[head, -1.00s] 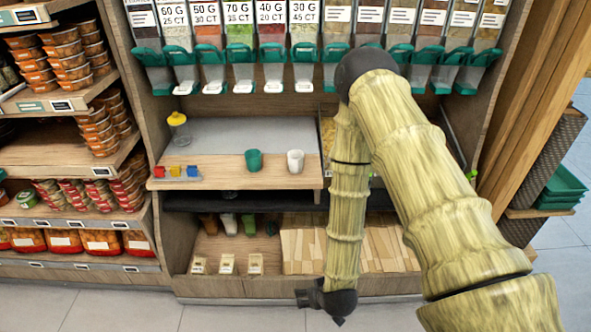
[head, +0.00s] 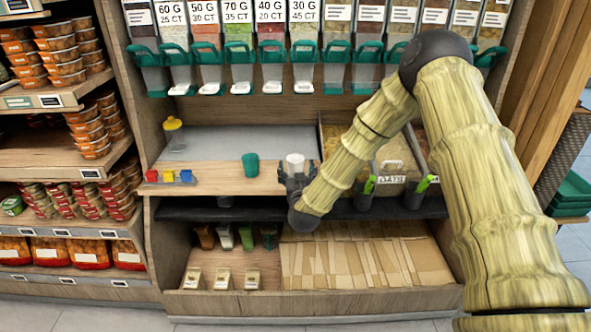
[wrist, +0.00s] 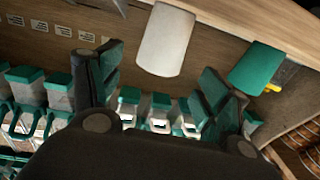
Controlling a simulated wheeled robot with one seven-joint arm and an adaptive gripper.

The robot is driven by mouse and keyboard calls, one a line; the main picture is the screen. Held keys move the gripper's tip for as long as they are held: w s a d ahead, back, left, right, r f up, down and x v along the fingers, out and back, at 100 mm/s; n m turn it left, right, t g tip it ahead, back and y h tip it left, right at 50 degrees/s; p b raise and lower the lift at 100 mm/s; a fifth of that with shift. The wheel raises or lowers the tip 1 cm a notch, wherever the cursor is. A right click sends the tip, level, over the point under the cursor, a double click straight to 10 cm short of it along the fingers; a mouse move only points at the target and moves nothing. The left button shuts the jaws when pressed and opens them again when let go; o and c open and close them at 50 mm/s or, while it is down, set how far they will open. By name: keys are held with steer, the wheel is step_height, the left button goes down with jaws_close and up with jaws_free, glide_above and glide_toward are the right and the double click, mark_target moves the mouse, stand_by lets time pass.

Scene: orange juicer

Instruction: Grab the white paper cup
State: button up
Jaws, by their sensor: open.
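The white paper cup (head: 295,161) stands upright on the wooden shelf (head: 225,180), near its right end. My gripper (head: 297,173) is at the shelf's front edge, directly in front of the cup in the head view, and hides the cup's lower part. In the wrist view the white cup (wrist: 166,42) appears ahead, between the lines of the two spread fingers (wrist: 163,85). The fingers are open, with nothing held. I cannot tell whether either finger touches the cup.
A green cup (head: 250,165) stands left of the white one; it also shows in the wrist view (wrist: 257,68). Small coloured containers (head: 169,176) and a yellow-lidded jar (head: 174,133) are farther left. Dispensers (head: 240,70) hang above. A bin (head: 395,160) lies to the right.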

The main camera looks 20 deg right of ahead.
steer(key=shift+f+x, duration=0.2)
steer(key=shift+x, duration=2.8)
steer(key=c, duration=0.8)
